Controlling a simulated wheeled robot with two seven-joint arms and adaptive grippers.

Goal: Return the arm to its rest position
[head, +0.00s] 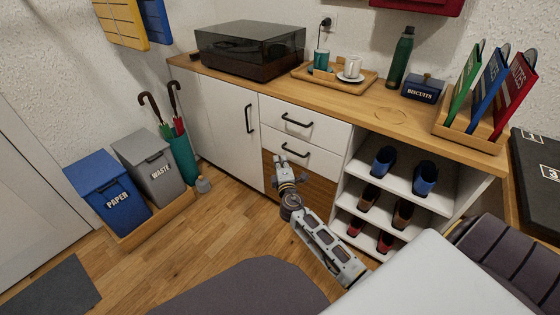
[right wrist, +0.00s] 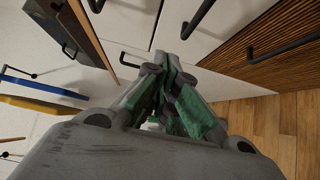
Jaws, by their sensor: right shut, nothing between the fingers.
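My right arm reaches from the lower right of the head view toward the cabinet. Its gripper (head: 281,160) is in front of the drawers, near the top of the wood-slatted drawer (head: 318,190). In the right wrist view the right gripper's fingers (right wrist: 168,62) are shut with nothing between them. From the head view I cannot tell whether the gripper touches the drawer front. My left gripper is in neither view.
The cabinet (head: 225,105) carries a turntable (head: 250,50), a wooden tray (head: 310,77) and a green bottle (head: 400,58). Shoes fill the open shelves on the right. A blue bin (head: 105,188) and a grey bin (head: 150,165) stand left. Wood floor (head: 215,225) is clear between.

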